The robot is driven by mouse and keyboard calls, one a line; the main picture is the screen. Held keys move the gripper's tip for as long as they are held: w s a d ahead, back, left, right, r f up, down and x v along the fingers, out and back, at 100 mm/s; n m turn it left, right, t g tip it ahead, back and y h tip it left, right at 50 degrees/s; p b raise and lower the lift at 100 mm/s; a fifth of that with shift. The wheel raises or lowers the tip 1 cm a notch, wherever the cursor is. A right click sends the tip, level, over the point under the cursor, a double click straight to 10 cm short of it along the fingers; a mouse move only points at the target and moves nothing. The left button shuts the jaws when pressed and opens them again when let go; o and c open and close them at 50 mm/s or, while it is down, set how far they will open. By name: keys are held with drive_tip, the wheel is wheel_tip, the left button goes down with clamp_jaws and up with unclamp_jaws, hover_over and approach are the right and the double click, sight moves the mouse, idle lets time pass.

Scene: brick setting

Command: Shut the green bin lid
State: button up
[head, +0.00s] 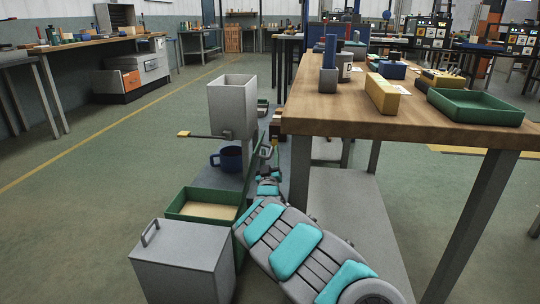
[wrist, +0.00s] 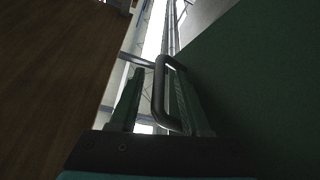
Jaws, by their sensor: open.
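The green bin (head: 176,207) is an open box with a tan inside, low in front of me in the head view. A thin green panel, seen nearly edge-on, stands upright along its right side and looks like its lid (head: 246,180). In the wrist view the green lid (wrist: 265,80) fills the right side, with a grey loop handle (wrist: 158,95) on it. My gripper (wrist: 155,75) is open, with the handle's bar between its two fingers. Whether a finger touches the bar, I cannot tell. In the head view my arm reaches forward beside the lid and the fingers are too small to make out.
A wooden-topped table (head: 340,115) stands close on the right, holding a green tray (head: 475,106) and other items. A grey box (head: 180,255) with a handle stands nearer than the bin. Behind the bin are a blue mug (head: 229,158) and a tall pale container (head: 232,108). Open floor lies left.

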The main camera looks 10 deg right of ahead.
clamp_jaws()
idle(0.4)
idle(1.1)
